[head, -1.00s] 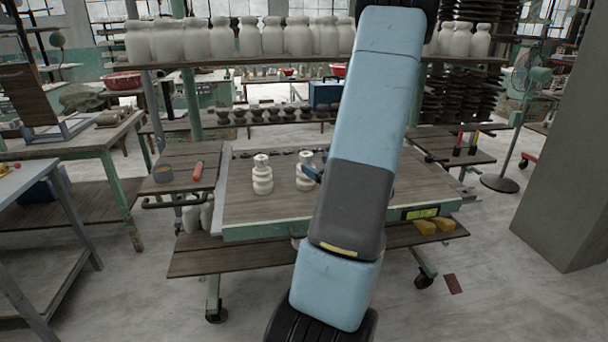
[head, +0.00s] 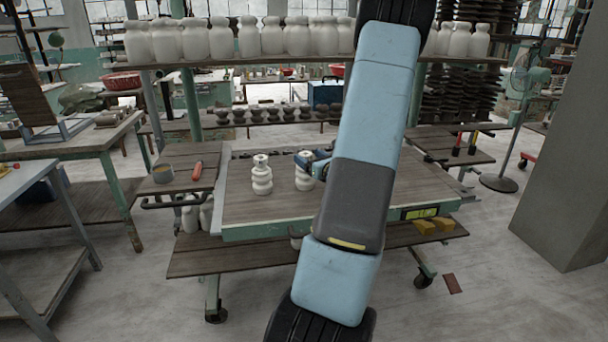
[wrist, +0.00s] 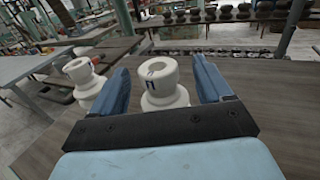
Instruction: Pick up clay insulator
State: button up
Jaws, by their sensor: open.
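Two white, ribbed clay insulators stand upright on the wooden cart top (head: 240,205). The left insulator (head: 262,176) stands free and also shows at the left in the wrist view (wrist: 84,78). The right insulator (head: 304,178) is partly hidden behind my gripper in the head view. In the wrist view, this right insulator (wrist: 160,84) stands between my two blue fingers, with a small dark mark on its neck. My gripper (wrist: 166,86) is open, with a visible gap on the right side of the insulator. The insulator's lower part is hidden by my gripper's dark palm bar.
A row of dark cups (head: 270,114) stands behind the cart. White jars (head: 250,38) line the shelf above. Yellow blocks (head: 434,226) lie on the lower shelf.

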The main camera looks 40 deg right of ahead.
aim_at(302, 153)
jog(key=w, duration=0.4)
jog(key=shift+w+d+f, duration=0.15)
jog(key=shift+w+d, duration=0.1)
jog(key=shift+w, duration=0.05)
grip_shut()
dwell(0.5)
